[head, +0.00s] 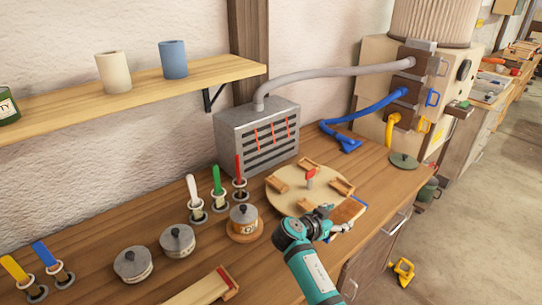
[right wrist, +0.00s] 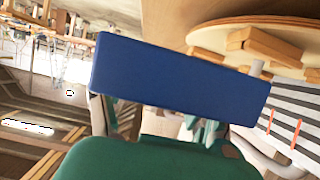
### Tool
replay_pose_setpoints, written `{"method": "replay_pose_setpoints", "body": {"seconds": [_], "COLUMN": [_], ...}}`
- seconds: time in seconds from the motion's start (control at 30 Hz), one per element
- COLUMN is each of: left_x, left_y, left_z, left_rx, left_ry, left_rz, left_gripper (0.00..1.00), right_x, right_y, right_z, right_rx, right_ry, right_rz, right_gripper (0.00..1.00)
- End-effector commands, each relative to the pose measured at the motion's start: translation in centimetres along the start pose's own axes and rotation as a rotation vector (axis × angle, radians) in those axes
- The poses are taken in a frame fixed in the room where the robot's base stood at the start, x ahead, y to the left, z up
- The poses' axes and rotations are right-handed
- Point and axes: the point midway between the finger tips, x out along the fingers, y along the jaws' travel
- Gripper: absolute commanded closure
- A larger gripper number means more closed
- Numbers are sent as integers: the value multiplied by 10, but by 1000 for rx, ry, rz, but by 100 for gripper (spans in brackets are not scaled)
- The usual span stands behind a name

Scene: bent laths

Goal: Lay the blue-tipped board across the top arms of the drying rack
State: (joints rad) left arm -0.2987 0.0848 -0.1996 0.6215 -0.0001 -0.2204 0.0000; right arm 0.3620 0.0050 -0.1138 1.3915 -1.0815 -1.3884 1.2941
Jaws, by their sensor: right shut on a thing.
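My right gripper (head: 336,230) is shut on the blue-tipped board (head: 347,211), at the front right rim of the round wooden disc. In the head view the board is brown wood with a thin blue edge on its right. In the right wrist view its blue end (right wrist: 180,82) fills the middle, between the two fingers. Its far part is hidden there. I cannot tell if the board touches the disc. I cannot make out a drying rack with arms in either view. My left gripper is not in view.
The round disc (head: 283,196) carries several small wooden blocks and a red-topped peg. A grey slatted box (head: 257,138) stands behind it. Lidded pots (head: 177,241) and colored-handled tools stand to the left. A red-tipped board (head: 203,289) lies at the front. Bare bench shows near the front.

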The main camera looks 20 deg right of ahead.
Motion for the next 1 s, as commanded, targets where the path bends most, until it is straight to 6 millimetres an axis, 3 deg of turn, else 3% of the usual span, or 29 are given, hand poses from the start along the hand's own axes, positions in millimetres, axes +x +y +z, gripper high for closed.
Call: {"method": "replay_pose_setpoints", "body": {"seconds": [0.27, 0.43, 0.67, 0.8, 1.0], "left_x": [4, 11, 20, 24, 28], "left_y": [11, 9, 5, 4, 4], "left_z": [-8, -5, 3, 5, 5], "left_rx": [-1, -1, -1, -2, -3], "left_ry": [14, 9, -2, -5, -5], "left_rz": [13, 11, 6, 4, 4], "left_gripper": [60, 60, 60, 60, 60], "right_x": [-3, -27, -103, -159, -219], "right_y": [4, 7, 12, 22, 41], "right_z": [-11, -27, -30, -22, -12], "right_rx": [-26, -102, -250, -340, -428], "right_ry": [6, 10, 6, 4, 2], "right_rz": [-70, -250, -597, -812, -1025], "right_gripper": [74, 74, 74, 74, 74]}}
